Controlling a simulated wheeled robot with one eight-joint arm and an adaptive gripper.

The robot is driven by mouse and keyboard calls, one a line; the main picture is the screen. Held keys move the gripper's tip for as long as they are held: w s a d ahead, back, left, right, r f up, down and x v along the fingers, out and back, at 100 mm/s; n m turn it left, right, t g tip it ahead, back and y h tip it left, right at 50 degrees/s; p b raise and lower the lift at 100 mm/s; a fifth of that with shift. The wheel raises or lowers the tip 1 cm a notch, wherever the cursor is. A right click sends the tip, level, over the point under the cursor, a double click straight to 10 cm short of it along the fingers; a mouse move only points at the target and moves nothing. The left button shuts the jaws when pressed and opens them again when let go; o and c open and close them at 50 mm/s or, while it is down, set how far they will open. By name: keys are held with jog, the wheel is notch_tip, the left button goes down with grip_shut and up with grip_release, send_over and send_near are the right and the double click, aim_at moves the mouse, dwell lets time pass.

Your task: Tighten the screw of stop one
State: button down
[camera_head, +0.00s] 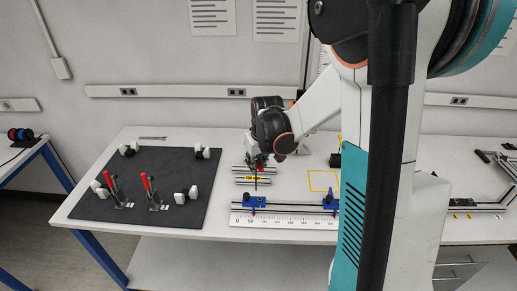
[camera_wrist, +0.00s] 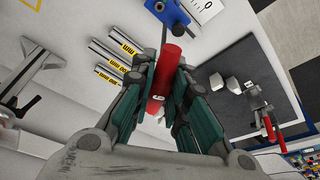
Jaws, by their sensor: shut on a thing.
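My gripper (camera_head: 257,164) hangs above the left end of the ruled rail. In the wrist view its green-padded fingers (camera_wrist: 163,95) are shut on a red cylindrical handle (camera_wrist: 164,72), which looks like a driver. A thin dark shaft seems to run down from it toward the left blue stop (camera_head: 255,201) in the head view. A second blue stop (camera_head: 331,201) sits farther right on the rail. I cannot tell whether the tool tip touches the screw.
A white ruler (camera_head: 285,221) runs along the front of the rail. Metal rods with yellow labels (camera_wrist: 118,50) lie behind it. A dark mat (camera_head: 160,206) at the left holds red-handled clamps (camera_head: 153,190) and white blocks. A yellow square outline (camera_head: 323,181) marks bare table.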

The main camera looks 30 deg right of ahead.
jog(key=f+n+b, duration=0.1)
jog(key=n, duration=0.1)
jog(key=d+f+n+y+b, duration=0.1)
jog(key=n, duration=0.1)
jog(key=f+n+b, duration=0.1)
jog(key=f, duration=0.1)
jog(key=shift+d+n+y+b, duration=0.2)
jog(key=shift+n+y+b, duration=0.1)
jog(key=shift+n+b, duration=0.1)
dwell(0.6)
jog(key=shift+s+f+b, duration=0.1)
jog(key=shift+f+b, duration=0.8)
dwell(1.2)
jog(key=shift+m+h+b, duration=0.45)
jog(key=shift+m+h, duration=0.35)
jog(key=shift+m, duration=2.1)
